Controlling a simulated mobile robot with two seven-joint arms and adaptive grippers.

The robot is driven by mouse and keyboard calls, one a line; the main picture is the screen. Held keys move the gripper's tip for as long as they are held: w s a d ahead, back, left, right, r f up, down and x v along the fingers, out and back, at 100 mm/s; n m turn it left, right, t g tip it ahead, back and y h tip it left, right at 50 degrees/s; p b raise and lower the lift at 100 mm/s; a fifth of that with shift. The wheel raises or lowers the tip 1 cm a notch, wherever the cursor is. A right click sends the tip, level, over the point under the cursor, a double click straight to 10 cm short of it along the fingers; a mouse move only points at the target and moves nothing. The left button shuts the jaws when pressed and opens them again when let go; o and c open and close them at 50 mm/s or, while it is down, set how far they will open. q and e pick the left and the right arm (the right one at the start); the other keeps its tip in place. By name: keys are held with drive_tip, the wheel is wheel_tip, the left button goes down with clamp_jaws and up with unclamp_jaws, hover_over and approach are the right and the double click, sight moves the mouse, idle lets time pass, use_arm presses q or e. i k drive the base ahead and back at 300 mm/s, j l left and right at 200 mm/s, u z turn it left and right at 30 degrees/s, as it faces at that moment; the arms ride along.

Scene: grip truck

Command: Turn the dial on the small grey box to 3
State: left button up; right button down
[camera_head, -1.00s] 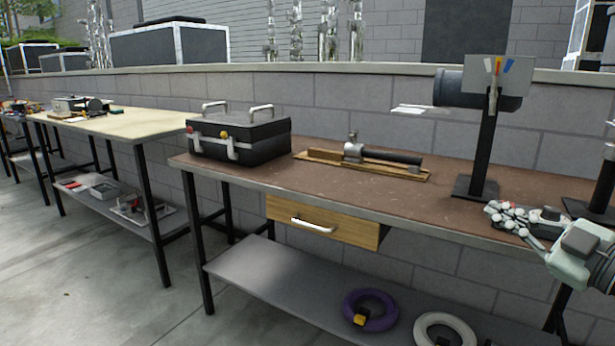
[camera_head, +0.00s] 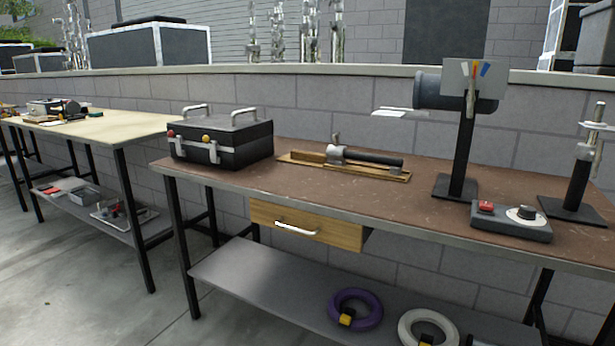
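The small grey box (camera_head: 511,222) sits near the front right of the brown-topped workbench (camera_head: 300,188). It carries a red button (camera_head: 486,207) on its left and a dark dial knob (camera_head: 526,211) on a pale round scale on its right. The scale marks are too small to read, so I cannot tell the dial's setting. Neither of my grippers is in view.
A black case (camera_head: 222,142) stands at the bench's left end. A wooden board with a dark cylinder (camera_head: 372,158) lies mid-bench. A black stand (camera_head: 461,160) rises behind the box, and another post (camera_head: 579,180) stands to its right. Rings (camera_head: 357,310) lie on the lower shelf.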

sight(525, 213)
drive_tip(key=z, duration=1.25)
drive_tip(key=i+l+z, duration=0.1)
drive_tip(key=i+l, duration=0.25)
